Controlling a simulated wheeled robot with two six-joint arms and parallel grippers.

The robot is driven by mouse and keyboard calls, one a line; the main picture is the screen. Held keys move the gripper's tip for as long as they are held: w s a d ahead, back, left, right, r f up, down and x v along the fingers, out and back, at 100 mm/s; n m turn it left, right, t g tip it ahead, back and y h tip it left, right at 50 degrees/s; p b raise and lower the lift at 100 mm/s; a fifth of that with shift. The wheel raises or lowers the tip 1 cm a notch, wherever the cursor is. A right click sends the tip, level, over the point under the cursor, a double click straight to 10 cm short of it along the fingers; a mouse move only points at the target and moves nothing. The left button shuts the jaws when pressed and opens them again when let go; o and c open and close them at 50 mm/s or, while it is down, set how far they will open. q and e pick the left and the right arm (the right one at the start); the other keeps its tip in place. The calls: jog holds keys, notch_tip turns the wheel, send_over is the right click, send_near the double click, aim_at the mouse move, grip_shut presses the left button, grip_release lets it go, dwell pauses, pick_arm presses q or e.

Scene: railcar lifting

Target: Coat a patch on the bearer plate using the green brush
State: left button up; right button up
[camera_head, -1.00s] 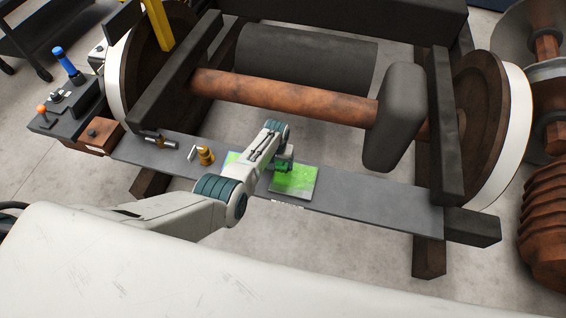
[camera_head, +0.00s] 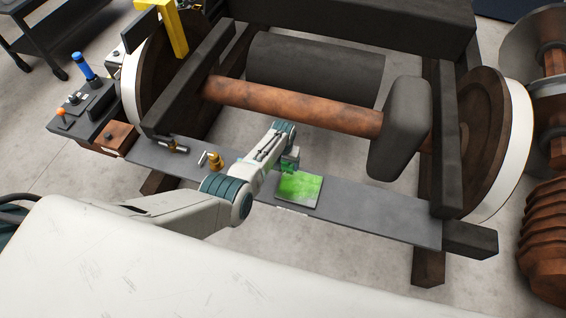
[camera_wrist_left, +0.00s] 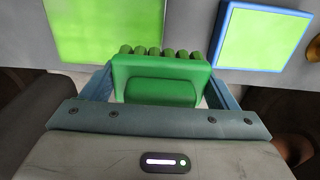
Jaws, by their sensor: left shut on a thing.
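My left gripper (camera_head: 291,158) is shut on the green brush (camera_wrist_left: 160,75), whose row of rounded green bristles points away from the gripper. The brush is at the far edge of a square plate (camera_head: 298,190) with a mottled bright green coat and paler edges. I cannot tell whether the bristles touch it. In the left wrist view a bright green square (camera_wrist_left: 105,30) lies at upper left, and a blue-rimmed green square (camera_wrist_left: 265,38) at upper right. My left arm mostly hides the latter in the head view. My right gripper is not in view.
The squares lie on a long grey beam (camera_head: 385,215). A brass fitting (camera_head: 212,160) stands left of my gripper. A rusty axle (camera_head: 290,105) with wheels lies behind. A control box (camera_head: 88,112) with a blue-handled lever is at left.

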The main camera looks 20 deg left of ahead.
pick_arm(q)
jog(key=shift+r, duration=0.25)
jog(key=shift+r+p, duration=0.9)
jog(key=shift+r, duration=0.6)
jog(key=shift+f, duration=0.1)
